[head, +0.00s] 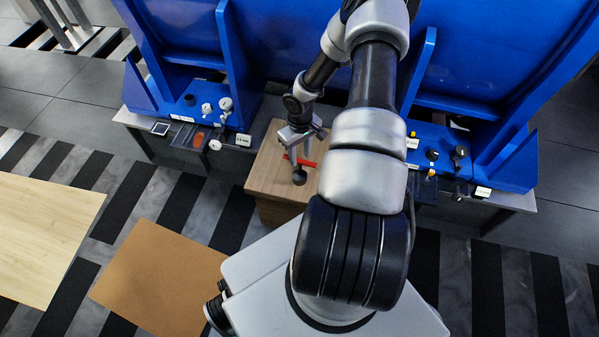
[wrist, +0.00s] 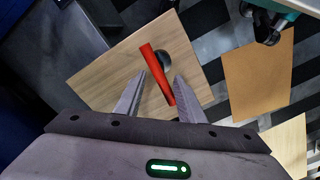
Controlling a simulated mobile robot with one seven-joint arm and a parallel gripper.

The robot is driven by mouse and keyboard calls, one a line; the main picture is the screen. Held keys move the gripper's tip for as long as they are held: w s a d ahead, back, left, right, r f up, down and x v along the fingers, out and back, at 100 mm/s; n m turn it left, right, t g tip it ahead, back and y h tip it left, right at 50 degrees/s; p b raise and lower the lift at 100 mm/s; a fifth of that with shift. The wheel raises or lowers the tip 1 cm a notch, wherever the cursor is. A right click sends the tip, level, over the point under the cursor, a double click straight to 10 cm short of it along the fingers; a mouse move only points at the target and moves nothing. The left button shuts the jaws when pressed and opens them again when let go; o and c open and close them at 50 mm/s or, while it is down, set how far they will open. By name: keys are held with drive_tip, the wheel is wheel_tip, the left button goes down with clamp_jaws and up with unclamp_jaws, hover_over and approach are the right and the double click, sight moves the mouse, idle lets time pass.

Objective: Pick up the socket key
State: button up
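The socket key appears to be the red bar (wrist: 157,75) lying on a small wooden-topped stand (wrist: 195,88). In the head view the red bar (head: 304,162) shows partly behind my gripper. A dark round knob (wrist: 165,59) sits against the bar; I cannot tell whether it is part of it. The knob also shows in the head view (head: 299,177). My gripper (wrist: 164,76) is open above the stand, with the bar showing between its two fingers. In the head view my gripper (head: 292,150) points down at the stand. The height between fingertips and bar is unclear.
Blue workstations stand behind, with small parts on the left ledge (head: 187,110) and right ledge (head: 440,150). A brown board (head: 160,280) and a pale wooden board (head: 40,235) lie to the left. Striped floor surrounds the stand.

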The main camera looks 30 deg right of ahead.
sight(300, 175)
wheel_tip(300, 175, down, 9)
drive_tip(key=shift+b, duration=1)
drive_tip(key=shift+c, duration=0.2)
clamp_jaws()
